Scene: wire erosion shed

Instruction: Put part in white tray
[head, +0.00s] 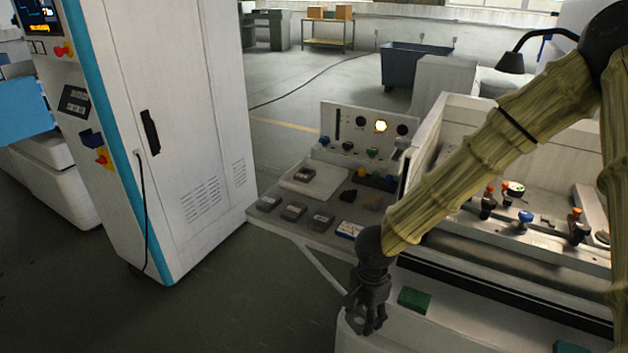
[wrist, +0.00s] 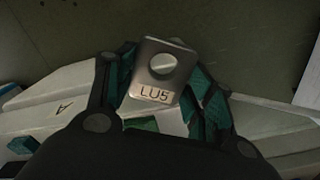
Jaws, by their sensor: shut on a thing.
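My gripper (head: 366,318) hangs low in the head view, beside the front edge of the machine. The part sits between the dark fingers with teal pads. I cannot make the part out in the head view. The white tray (head: 322,187) lies on the grey side shelf, up and left of my gripper. A dark grey piece (head: 305,174) lies at its back.
Several dark labelled blocks (head: 293,212) line the shelf's front edge. A control panel (head: 360,130) with a lit yellow lamp stands behind the tray. A tall white cabinet (head: 180,120) rises at left. A green block (head: 414,300) lies on the machine ledge, right of my gripper.

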